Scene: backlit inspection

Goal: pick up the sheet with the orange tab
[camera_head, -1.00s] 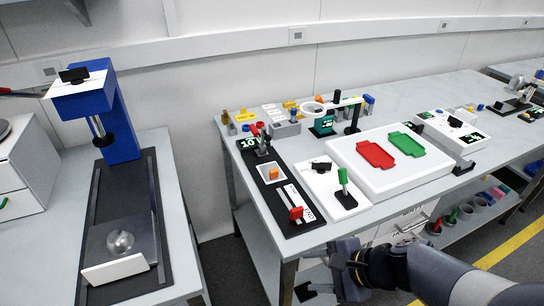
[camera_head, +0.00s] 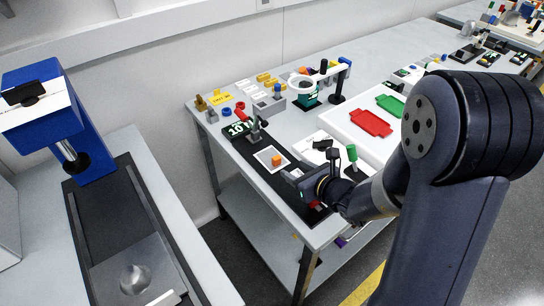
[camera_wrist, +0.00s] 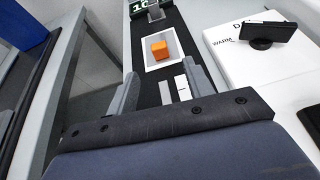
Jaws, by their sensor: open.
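A small pale sheet (camera_head: 264,156) lies on a long black board (camera_head: 240,150) near the left end of the bench. An orange block-like tab (camera_head: 277,160) stands on it. In the head view my gripper (camera_head: 291,174) hangs over the board, to the right of the tab. I cannot tell its exact height.
Red (camera_head: 372,122) and green trays are on a white platform farther right. A blue press-like stand (camera_head: 45,110) is on the left bench. A gap separates the benches.

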